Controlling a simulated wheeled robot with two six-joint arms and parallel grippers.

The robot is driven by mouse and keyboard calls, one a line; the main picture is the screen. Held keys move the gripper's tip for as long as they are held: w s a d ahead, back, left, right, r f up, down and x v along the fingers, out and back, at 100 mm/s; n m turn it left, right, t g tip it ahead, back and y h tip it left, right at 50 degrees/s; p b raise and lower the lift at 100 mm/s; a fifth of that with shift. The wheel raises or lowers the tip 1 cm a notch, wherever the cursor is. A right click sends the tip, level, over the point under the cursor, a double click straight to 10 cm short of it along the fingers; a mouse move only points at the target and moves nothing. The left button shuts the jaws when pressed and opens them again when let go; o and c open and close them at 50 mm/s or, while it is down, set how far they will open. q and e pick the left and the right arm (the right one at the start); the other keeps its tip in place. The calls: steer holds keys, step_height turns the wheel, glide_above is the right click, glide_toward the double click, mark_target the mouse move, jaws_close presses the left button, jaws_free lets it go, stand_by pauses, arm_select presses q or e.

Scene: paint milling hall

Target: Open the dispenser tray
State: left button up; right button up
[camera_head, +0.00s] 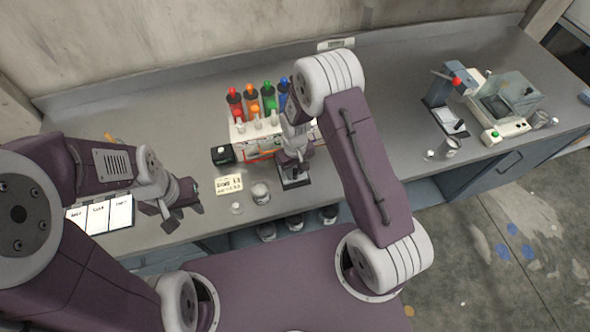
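The dispenser (240,135) is a white unit at the middle of the bench, topped with red, orange, green and blue bottles. A dark, shallow tray-like part (294,183) shows at its front right; I cannot tell how far out it is. My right gripper (291,168) points down just over this part, in front of the dispenser. Whether its fingers touch or grip anything is too small to tell. My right arm hides the dispenser's right side. My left gripper (173,212) is open and empty at the bench's front edge, left of the dispenser.
A small black box (222,155) stands left of the dispenser. A label card (229,184), a clear jar (260,193) and a small white item (237,208) lie in front. White cards (99,215) lie at left. Lab machines (498,105) stand at right.

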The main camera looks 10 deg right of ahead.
jaws_close()
steer(key=shift+a, duration=0.1)
steer(key=shift+w+r, duration=0.1)
steer(key=shift+r, duration=0.05)
stand_by(0.9)
